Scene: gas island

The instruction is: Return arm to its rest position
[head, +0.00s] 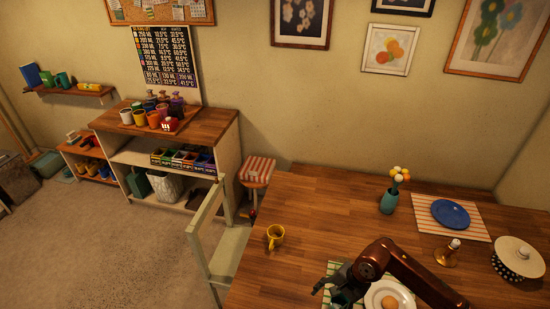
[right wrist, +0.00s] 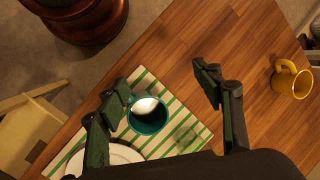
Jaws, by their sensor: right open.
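My right arm comes in from the lower right of the head view, and its right gripper (head: 332,286) hangs over the front of the wooden table. In the right wrist view the right gripper (right wrist: 161,79) has its two fingers spread wide with nothing between them. A teal mug (right wrist: 148,121) with a pale patch inside stands upright on a green-and-white striped mat (right wrist: 188,118), below and close to the left finger in that view. I cannot tell the height gap. My left gripper shows in neither view.
A white plate (head: 374,299) lies beside the right gripper, partly hidden by my arm. A yellow mug (head: 275,236) stands apart to the left. A teal vase (head: 389,202), blue plate (head: 450,213), and dotted pot (head: 517,262) stand farther right. A pale chair (head: 228,246) stands at the table's left edge.

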